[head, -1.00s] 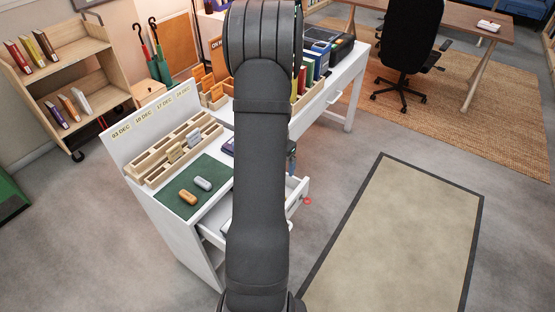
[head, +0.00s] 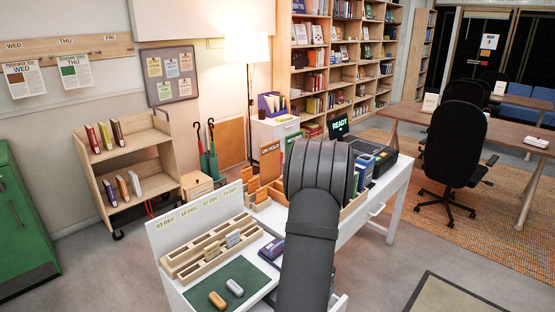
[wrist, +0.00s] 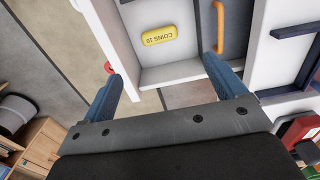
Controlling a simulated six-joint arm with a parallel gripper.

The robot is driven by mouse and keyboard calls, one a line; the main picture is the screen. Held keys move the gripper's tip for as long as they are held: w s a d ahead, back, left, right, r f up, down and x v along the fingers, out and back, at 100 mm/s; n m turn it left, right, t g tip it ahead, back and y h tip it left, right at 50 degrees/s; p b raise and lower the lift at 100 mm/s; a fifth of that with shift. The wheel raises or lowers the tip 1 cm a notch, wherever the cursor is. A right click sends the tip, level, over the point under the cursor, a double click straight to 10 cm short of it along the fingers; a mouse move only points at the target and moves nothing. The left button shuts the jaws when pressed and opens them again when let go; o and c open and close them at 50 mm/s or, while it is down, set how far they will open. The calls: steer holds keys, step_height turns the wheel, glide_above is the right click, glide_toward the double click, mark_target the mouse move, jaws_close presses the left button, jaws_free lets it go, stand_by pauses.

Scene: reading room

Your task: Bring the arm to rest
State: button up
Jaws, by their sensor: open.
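My arm (head: 312,240) rises from the bottom of the head view, in front of the white desk. My gripper is hidden in the head view. In the wrist view my gripper (wrist: 161,68) has its two blue fingers spread wide, with nothing between them. Beyond the fingers is an open white drawer (wrist: 180,73). I cannot tell how far the fingers are from the drawer.
The white desk (head: 398,187) holds a slotted wooden rack (head: 190,268), a green mat (head: 200,291) with an orange and a grey piece, and book holders. A wooden book cart (head: 140,165) stands left, an office chair (head: 455,140) right.

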step_height(320, 180, down, 12)
steer(key=shift+r, duration=0.15)
stand_by(0.3)
steer(key=shift+r, duration=0.15)
step_height(320, 180, up, 17)
step_height(320, 180, down, 17)
steer(key=w+a+r, duration=0.1)
steer(key=a+r, duration=0.3)
steer(key=r, duration=0.6)
steer(key=w+a+r, duration=0.1)
steer(key=a+r, duration=0.4)
steer(key=r, duration=0.5)
stand_by(0.4)
steer(key=shift+a, duration=0.1)
steer(key=shift+c, duration=0.2)
stand_by(1.0)
